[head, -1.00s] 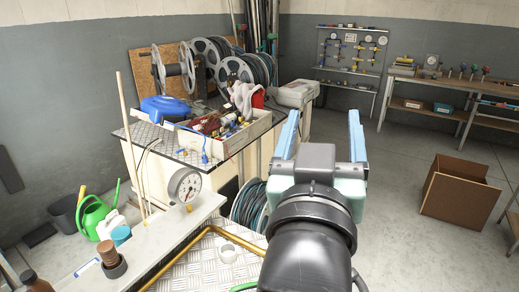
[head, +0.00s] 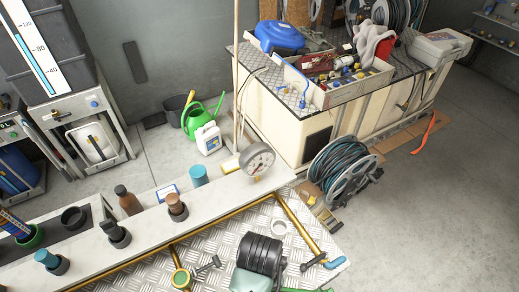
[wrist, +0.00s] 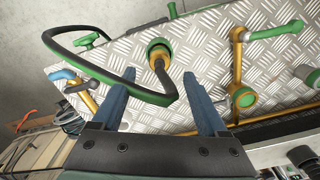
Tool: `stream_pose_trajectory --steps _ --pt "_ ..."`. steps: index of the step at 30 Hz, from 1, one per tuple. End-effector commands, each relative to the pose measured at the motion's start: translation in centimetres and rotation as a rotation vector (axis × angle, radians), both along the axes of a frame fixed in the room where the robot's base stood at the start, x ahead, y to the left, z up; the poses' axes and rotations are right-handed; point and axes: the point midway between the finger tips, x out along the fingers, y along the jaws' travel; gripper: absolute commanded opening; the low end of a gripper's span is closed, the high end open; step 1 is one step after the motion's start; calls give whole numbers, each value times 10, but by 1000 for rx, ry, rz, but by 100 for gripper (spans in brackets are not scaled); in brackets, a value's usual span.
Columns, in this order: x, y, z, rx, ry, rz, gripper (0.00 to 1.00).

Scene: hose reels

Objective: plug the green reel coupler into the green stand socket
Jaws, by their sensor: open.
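My gripper (wrist: 155,105) is open, with two blue fingers spread apart in the wrist view. Between and beyond the fingertips is a green-collared brass fitting (wrist: 158,50) with a dark centre, apart from both fingers. A second green-ringed fitting (wrist: 243,97) sits on a brass pipe just right of the right finger; a green ring on brass (head: 180,278) also shows in the head view. I cannot tell which fitting is the coupler and which the socket. A green and black hose loop (wrist: 110,80) passes across the left finger. In the head view my fingers are hidden.
Brass pipes (head: 296,221) run over the checker-plate stand (head: 232,226). A blue handle (head: 335,263) and dark lever stick out at its right. A hose reel (head: 340,168) stands on the floor behind. A gauge (head: 257,159) and bottles line the grey ledge.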

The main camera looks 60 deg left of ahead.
Motion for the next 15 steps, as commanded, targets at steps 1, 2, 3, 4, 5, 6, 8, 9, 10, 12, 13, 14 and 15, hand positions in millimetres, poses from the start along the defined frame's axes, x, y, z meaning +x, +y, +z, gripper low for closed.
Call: stream_pose_trajectory --steps 1,2,3,4,5,6,8,9,10,12,13,14,15 --pt "-1 0 -6 -2 3 1 76" --pt "-1 0 -10 -2 2 1 76" --pt "0 0 -14 0 1 0 76" --pt "0 0 -16 0 1 0 76" --pt "0 0 -18 0 0 0 76" --pt "0 0 -20 1 0 0 76" --pt "0 0 -23 1 0 0 76" --pt "-1 0 -25 0 0 -1 76" --pt "-1 0 -28 0 0 -1 76" --pt "-2 -1 -36 -1 2 -1 76" --pt "-2 -1 -40 0 1 -1 76" --pt "-3 -1 -44 -1 2 0 76" --pt "-3 -2 -50 0 1 0 76"
